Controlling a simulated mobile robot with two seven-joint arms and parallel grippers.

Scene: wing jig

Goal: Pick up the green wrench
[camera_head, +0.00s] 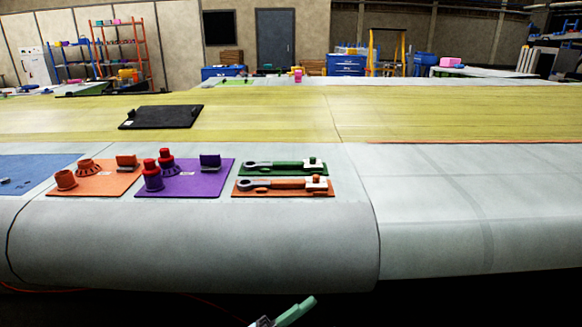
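The green wrench (268,167) lies flat, lengthwise left to right, on a small dark green mat (243,173) on the pale wing surface. A similar wrench with a grey head and orange parts (275,184) lies on an orange-brown mat (262,194) just in front of it. At the bottom edge, a mint-green and grey tip (285,313) shows. It appears to be part of my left gripper, below and well apart from the wrenches. Most of it is cut off, so its opening is hidden. My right gripper is not in view.
Left of the wrenches are a purple mat (190,191) and an orange mat (110,187) holding red, orange and purple parts. A black panel (161,116) lies farther back. The wing (460,200) is clear to the right. Its rounded front edge drops into darkness.

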